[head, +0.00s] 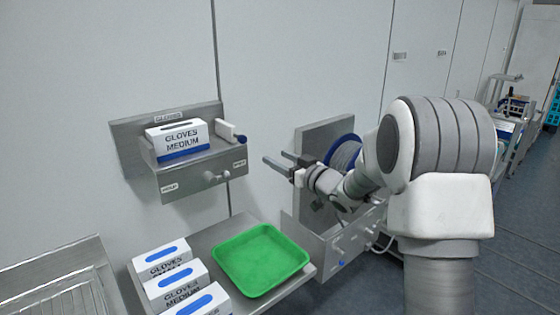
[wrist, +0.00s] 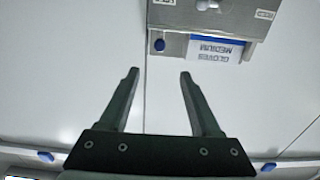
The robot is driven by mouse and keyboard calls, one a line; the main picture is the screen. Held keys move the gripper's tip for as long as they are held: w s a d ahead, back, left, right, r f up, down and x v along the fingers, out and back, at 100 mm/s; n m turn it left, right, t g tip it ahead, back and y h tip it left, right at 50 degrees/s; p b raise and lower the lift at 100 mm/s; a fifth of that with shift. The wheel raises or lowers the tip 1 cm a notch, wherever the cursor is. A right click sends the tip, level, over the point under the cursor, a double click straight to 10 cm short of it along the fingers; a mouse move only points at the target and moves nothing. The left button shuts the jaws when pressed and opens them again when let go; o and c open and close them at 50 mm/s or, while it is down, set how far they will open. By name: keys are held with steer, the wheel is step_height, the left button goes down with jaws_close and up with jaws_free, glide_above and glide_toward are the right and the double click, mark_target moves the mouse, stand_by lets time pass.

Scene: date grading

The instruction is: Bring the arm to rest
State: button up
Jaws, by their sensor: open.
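My gripper (head: 276,164) is open and empty, at the end of my bent arm in the head view. Its fingers point left, in front of the wall and to the right of the glove dispenser. The arm is held up in the air, and nothing is seen touching the fingers.
A steel glove dispenser (head: 200,186) holds a glove box (head: 177,140) on the wall. Below, a green tray (head: 262,260) and several glove boxes (head: 176,285) sit on a steel shelf. A blue-rimmed reel (head: 345,153) on a steel bracket is close behind my wrist.

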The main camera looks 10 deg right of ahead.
steer(key=shift+r, duration=0.1)
steer(key=s+d+r+m+g+h, duration=0.1)
steer(key=s+d+r+m+h, duration=0.25)
steer(key=s+h, duration=0.2)
steer(key=s+d+r+m+g+h, duration=0.1)
steer(key=s+d+r+m+h, duration=0.15)
steer(key=s+d+h, duration=0.35)
steer(key=s+a+f+g, duration=0.1)
steer(key=s+f+g, duration=0.2)
steer(key=s, duration=1.2)
steer(key=s+a+f+g+y, duration=0.1)
steer(key=s+f+g, duration=0.3)
steer(key=s, duration=1.1)
steer(key=shift+s+a+f+m, duration=0.15)
steer(key=shift+s+a+m, duration=0.25)
steer(key=shift+a, duration=0.15)
